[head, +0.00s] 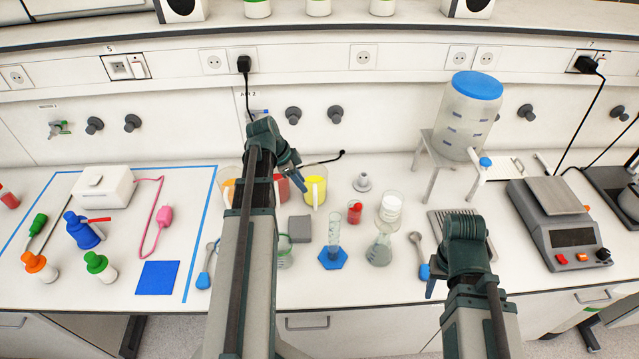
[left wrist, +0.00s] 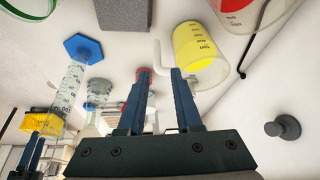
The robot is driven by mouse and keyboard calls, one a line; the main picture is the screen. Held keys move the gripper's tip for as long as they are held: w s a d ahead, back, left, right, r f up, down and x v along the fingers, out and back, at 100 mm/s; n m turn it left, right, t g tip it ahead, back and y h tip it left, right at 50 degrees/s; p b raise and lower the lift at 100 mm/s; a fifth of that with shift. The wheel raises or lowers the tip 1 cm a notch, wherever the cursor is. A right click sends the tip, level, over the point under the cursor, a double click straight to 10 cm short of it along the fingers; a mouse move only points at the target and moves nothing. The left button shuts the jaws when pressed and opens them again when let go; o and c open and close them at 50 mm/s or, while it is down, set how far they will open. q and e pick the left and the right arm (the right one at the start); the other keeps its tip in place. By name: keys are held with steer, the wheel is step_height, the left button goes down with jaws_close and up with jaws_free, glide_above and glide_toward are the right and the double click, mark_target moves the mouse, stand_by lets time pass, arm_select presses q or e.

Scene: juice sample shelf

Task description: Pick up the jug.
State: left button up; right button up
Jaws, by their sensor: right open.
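A clear jug with yellow liquid (head: 316,187) stands upright on the bench; it also shows in the left wrist view (left wrist: 200,52) with its pale handle on the left. Jugs with red (head: 282,188) and orange (head: 229,190) liquid stand to its left, partly hidden by my left arm. My left gripper (head: 296,170) is beside the red and yellow jugs. In the left wrist view its fingers (left wrist: 160,75) are apart, with the yellow jug's handle near the gap; contact cannot be told. My right gripper (head: 432,280) is open over the bench's front right.
A graduated cylinder on a blue base (head: 333,250), a flask (head: 380,250) and a small red-filled beaker (head: 355,212) stand right of my left arm. A grey block (head: 299,229) lies near the jugs. A lidded tank (head: 467,115) and a scale (head: 560,225) are at right.

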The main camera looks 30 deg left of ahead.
mark_target(314, 206)
arm_select(q)
steer(key=b+x, duration=0.7)
steer(key=x, duration=0.1)
steer(key=shift+s+b, duration=0.2)
steer(key=shift+b, duration=0.1)
steer(key=shift+w+d+f, duration=0.1)
steer(key=shift+w+f, duration=0.05)
steer(key=shift+f, duration=0.2)
steer(key=shift+r, duration=0.1)
steer(key=b+x, duration=0.4)
steer(key=b, duration=0.1)
steer(key=shift+s+f, duration=0.35)
steer(key=shift+f, duration=0.05)
steer(key=shift+w+f+b, duration=0.2)
steer(key=shift+f+b, duration=0.1)
steer(key=shift+f, duration=0.05)
steer(key=shift+r, duration=0.1)
